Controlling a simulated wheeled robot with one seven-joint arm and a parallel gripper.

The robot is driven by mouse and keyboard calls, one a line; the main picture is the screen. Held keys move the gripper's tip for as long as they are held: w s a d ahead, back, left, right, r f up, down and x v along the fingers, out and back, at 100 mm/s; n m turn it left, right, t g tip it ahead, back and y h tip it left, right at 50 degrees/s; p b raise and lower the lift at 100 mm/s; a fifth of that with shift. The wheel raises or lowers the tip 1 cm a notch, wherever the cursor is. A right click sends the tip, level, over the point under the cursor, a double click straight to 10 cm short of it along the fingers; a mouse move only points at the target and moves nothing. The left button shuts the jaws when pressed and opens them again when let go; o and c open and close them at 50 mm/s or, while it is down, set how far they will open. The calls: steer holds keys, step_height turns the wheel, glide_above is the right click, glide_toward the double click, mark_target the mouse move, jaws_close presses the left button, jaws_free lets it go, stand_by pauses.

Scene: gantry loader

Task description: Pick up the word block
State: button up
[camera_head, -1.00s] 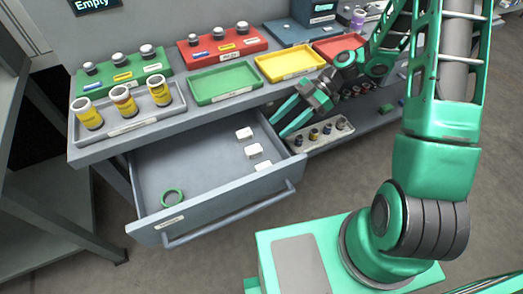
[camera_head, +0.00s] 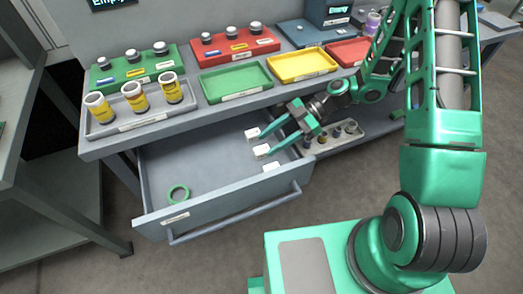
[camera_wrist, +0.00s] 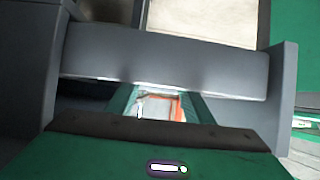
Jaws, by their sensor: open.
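Several small white blocks lie in a row at the right side of the open drawer: a far one (camera_head: 252,133), a middle one (camera_head: 261,150) and a near one (camera_head: 270,167). No words are readable on them, so I cannot tell which is the word block. My gripper (camera_head: 266,145) is open over the drawer's right side, its green fingertips near the far and middle blocks. In the wrist view, a pale patch with a red-orange edge (camera_wrist: 160,107) shows between my gripper's green fingers (camera_wrist: 160,103); I cannot tell contact.
Green (camera_head: 236,82), yellow (camera_head: 302,65) and red (camera_head: 348,52) trays stand on the bench above. A pale rack (camera_head: 345,134) sits right of the drawer.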

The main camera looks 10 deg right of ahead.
mark_target(261, 149)
steer(key=x, duration=0.4)
steer(key=shift+s+f, duration=0.1)
steer(key=shift+s, duration=0.15)
steer(key=c, duration=1.1)
